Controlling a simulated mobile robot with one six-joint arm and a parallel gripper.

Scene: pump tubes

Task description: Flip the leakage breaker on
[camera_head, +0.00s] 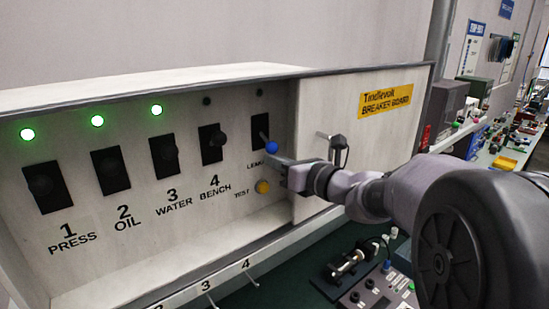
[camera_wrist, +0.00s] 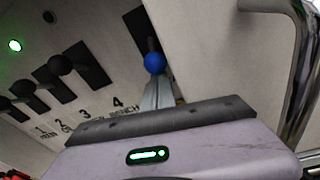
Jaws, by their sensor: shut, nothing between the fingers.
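The leakage breaker (camera_head: 260,128) is the rightmost black switch plate on the breaker board, with its label partly hidden. Its lever ends in a blue ball (camera_head: 271,147) that hangs low, at the plate's lower end. The small lamp (camera_head: 260,92) above it is dark. My gripper (camera_head: 276,160) is shut and empty, with its tips just below the blue ball. In the wrist view the blue ball (camera_wrist: 154,62) sits right above the fingertips (camera_wrist: 157,88); I cannot tell if they touch.
Breakers 1, 2 and 3 have green lamps (camera_head: 97,121); breaker 4 (camera_head: 212,143) has a dark lamp. A yellow test button (camera_head: 262,187) sits just below my fingers. An open panel with a yellow sign (camera_head: 386,100) and a handle (camera_head: 338,142) stands close to my wrist. Hooks line the lower edge.

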